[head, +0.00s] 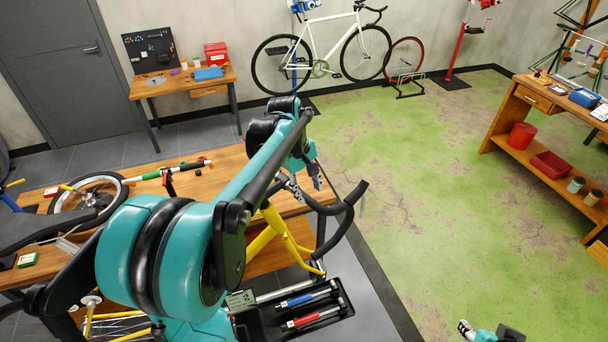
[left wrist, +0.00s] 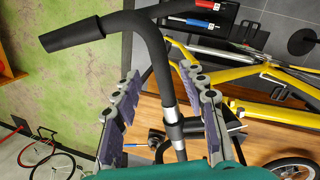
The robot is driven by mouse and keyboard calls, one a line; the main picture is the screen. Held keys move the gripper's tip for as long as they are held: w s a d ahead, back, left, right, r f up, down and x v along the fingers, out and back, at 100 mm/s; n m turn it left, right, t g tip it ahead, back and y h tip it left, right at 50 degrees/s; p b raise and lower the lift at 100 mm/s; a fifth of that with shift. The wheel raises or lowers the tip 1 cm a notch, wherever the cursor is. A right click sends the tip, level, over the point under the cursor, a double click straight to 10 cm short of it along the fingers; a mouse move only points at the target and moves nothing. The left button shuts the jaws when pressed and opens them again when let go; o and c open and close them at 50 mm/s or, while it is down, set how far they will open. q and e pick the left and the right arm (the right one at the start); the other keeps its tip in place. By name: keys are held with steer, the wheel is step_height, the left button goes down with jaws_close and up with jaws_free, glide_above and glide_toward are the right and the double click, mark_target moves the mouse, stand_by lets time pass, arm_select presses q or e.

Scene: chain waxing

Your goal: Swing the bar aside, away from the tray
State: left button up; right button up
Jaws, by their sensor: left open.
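The bar is a black drop handlebar (head: 350,215) on the yellow bike frame (head: 268,232). In the left wrist view the bar (left wrist: 150,45) curves up and to the left, ending in a thick grip. My left gripper (head: 304,182) is at the bar's near-left side. In the left wrist view its open fingers (left wrist: 160,78) stand on either side of the bar's straight part, with gaps visible. The black tray (head: 345,298) lies below the bar, holding blue and red tools; it also shows in the left wrist view (left wrist: 226,22). My right gripper (head: 466,329) is small at the bottom edge.
A wooden bench (head: 222,165) with a wheel (head: 88,192) lies behind my left arm. The green floor (head: 420,190) right of the bar is clear. A wooden shelf table (head: 535,100) stands far right. A white bike (head: 320,50) is at the wall.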

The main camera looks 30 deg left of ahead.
arm_select(q)
steer(key=v, duration=0.7)
steer(key=shift+r, duration=0.35)
steer(key=shift+s, duration=0.15)
steer(key=s+d+f+m+t+y, duration=0.1)
steer(key=s+d+f+m+t, duration=0.2)
steer(key=s+d+f+m, duration=0.35)
steer(key=s+d+f+m+t+y, duration=0.1)
steer(key=s+d+f+m+t, duration=0.25)
steer(key=s+d+m, duration=0.45)
step_height(320, 180, down, 28)
steer(key=a+b, duration=0.1)
steer(key=b, duration=2.7)
steer(key=shift+s+g, duration=0.35)
arm_select(e)
step_height(320, 180, down, 28)
arm_select(q)
steer(key=shift+a+n, duration=0.15)
steer(key=shift+n, duration=0.1)
steer(key=shift+c, duration=0.3)
arm_select(e)
steer(key=shift+c, duration=0.3)
